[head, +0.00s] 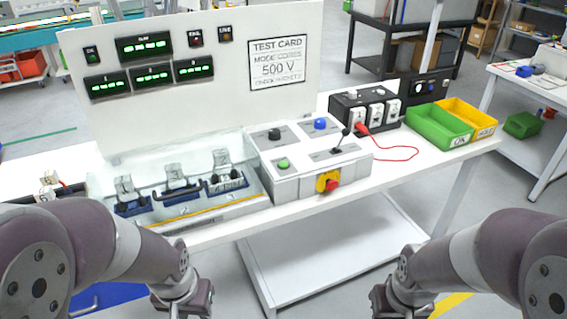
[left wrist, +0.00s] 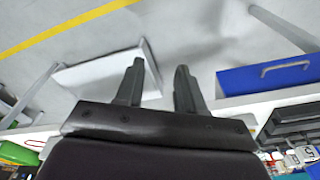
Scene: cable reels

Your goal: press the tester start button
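The tester is a light grey box (head: 312,160) on the white bench. A green button (head: 283,164) sits on its top at the front left. A black knob (head: 274,134), a blue knob (head: 320,124) and a black lever (head: 342,140) share the top. A red mushroom button (head: 332,185) on yellow is on its front. My left gripper (head: 182,300) is low in front of the bench, apart from the tester. In the left wrist view its two fingers (left wrist: 158,88) are apart with nothing between them. My right gripper (head: 402,302) is low at the right; its fingers are unclear.
A clear-covered bay (head: 230,205) with several clamped units is left of the tester. Behind stands a white panel (head: 215,110) with green displays and a "500 V" card. A red cable (head: 405,157), a green bin (head: 438,127) and a yellow bin (head: 470,117) are to the right.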

